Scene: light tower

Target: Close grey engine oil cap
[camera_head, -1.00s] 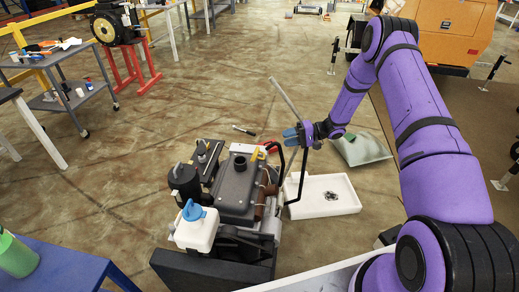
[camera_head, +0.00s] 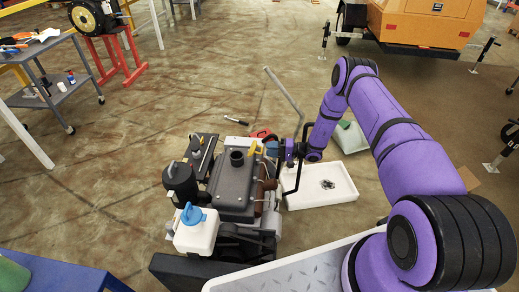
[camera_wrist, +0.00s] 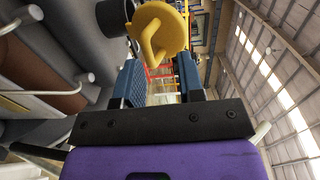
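The engine (camera_head: 235,190) has a dark grey round filler neck (camera_head: 237,158) standing on its top; its top looks dark and hollow. A small grey piece (camera_head: 196,141), possibly the cap, sits on the black flat part left of it; I cannot tell for sure. A yellow looped handle (camera_head: 257,149) stands right of the neck. My gripper (camera_head: 270,148) is just right of the yellow handle. In the wrist view its blue fingers (camera_wrist: 160,82) are apart with nothing held. The yellow handle (camera_wrist: 160,28) is large just beyond the fingertips, with a dark cylinder (camera_wrist: 114,18) to its left.
A white-and-blue-capped reservoir (camera_head: 195,230) and a black canister (camera_head: 180,184) stand on the engine's left side. A black bent bar (camera_head: 299,165) rises near my gripper. A white tray (camera_head: 340,195) lies on the floor at right. A tool cart (camera_head: 45,85) stands at upper left.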

